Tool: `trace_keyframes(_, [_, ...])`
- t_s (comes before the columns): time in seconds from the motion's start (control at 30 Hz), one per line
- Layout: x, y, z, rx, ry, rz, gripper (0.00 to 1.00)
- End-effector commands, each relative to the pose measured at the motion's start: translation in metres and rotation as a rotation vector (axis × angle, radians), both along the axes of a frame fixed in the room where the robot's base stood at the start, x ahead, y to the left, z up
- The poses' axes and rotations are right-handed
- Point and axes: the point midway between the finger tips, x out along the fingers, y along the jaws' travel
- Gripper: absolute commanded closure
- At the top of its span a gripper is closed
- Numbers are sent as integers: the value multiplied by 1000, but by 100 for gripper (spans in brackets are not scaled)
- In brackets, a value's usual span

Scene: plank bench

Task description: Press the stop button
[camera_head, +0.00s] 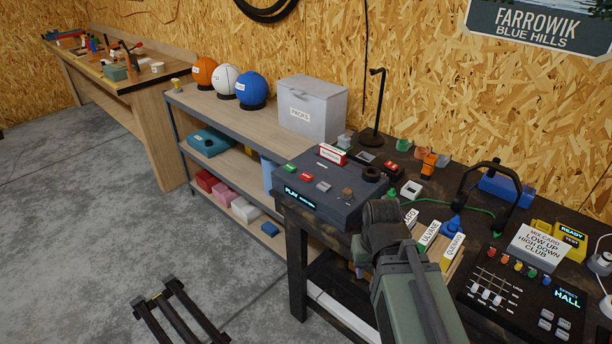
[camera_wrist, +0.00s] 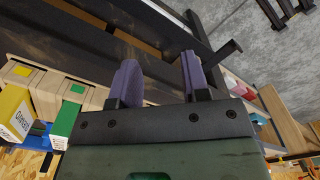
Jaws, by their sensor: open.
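A dark deck (camera_head: 335,205) with a lit PLAY display (camera_head: 299,197) sits at the left end of the dark bench. On its top are a green button (camera_head: 292,167) and a red button (camera_head: 306,177); their lettering is too small to read, so I cannot tell for certain which is stop. My gripper is mostly hidden behind my arm in the head view, low by the bench front, right of the deck and away from the buttons. In the wrist view my gripper (camera_wrist: 160,74) has two purple fingers apart with nothing between them. The buttons do not show there.
Labelled card boxes (camera_head: 428,238) stand right of the deck. A headphone stand (camera_head: 487,200) and a mixer (camera_head: 515,300) are further right. A black stand (camera_head: 374,110) rises behind the deck. A shelf unit (camera_head: 222,118) with balls and a grey box (camera_head: 312,108) is to the left.

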Motion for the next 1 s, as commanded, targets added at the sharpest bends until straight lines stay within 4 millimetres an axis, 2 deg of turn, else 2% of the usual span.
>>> trace_keyframes(0.03, [0,0,0,0,0,0,65])
trace_keyframes(0.27, [0,0,0,0,0,0,100])
trace_keyframes(1.0, [0,0,0,0,0,0,100])
